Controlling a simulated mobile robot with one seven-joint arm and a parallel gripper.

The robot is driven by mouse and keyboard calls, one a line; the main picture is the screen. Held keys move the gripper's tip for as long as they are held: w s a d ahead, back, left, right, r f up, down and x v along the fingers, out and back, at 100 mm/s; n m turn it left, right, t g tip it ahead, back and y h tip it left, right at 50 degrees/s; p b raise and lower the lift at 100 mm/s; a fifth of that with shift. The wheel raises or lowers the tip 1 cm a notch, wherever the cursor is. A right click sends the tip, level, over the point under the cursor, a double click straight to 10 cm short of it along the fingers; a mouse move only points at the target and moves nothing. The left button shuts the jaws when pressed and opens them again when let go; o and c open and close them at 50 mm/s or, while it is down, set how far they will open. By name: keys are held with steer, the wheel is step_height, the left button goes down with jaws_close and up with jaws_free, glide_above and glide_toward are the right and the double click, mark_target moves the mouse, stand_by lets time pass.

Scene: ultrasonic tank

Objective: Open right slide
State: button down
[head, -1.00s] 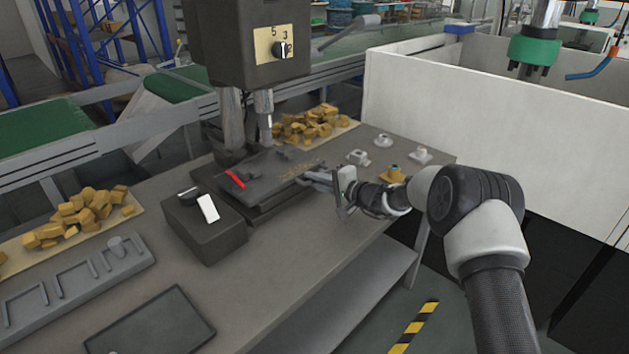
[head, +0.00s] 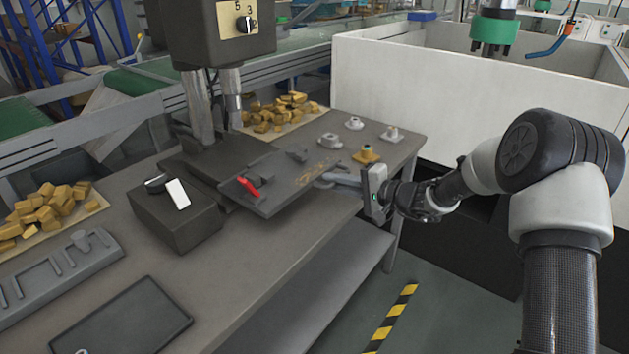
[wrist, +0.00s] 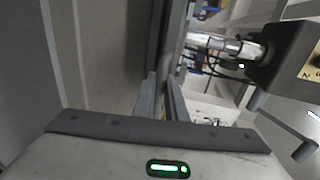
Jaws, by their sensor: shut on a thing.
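The slide (head: 295,178), a dark flat plate with metal chips and a red lever (head: 248,186) on it, sits under the drill press. It is drawn out from the press toward the front edge of the workbench. My gripper (head: 328,179) is shut at the right end of the slide. The exact part between its fingers is hard to see. In the wrist view the two fingers (wrist: 161,98) stand close together along a dark edge.
The drill press (head: 222,35) stands behind the slide. A dark control box (head: 180,222) is to its left. Several small fittings (head: 354,123) stand on the workbench (head: 260,250) at the right. Yellow blocks (head: 280,112) lie behind. Floor is free in front.

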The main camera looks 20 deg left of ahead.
steer(key=shift+f+v, duration=0.15)
steer(key=shift+v, duration=0.55)
steer(key=shift+f+v, duration=0.15)
steer(key=shift+v, duration=0.55)
steer(key=c, duration=1.8)
jaws_free()
steer(key=p+v, duration=0.1)
steer(key=v, duration=1.6)
steer(key=shift+d, duration=0.15)
steer(key=shift+s+r, duration=0.1)
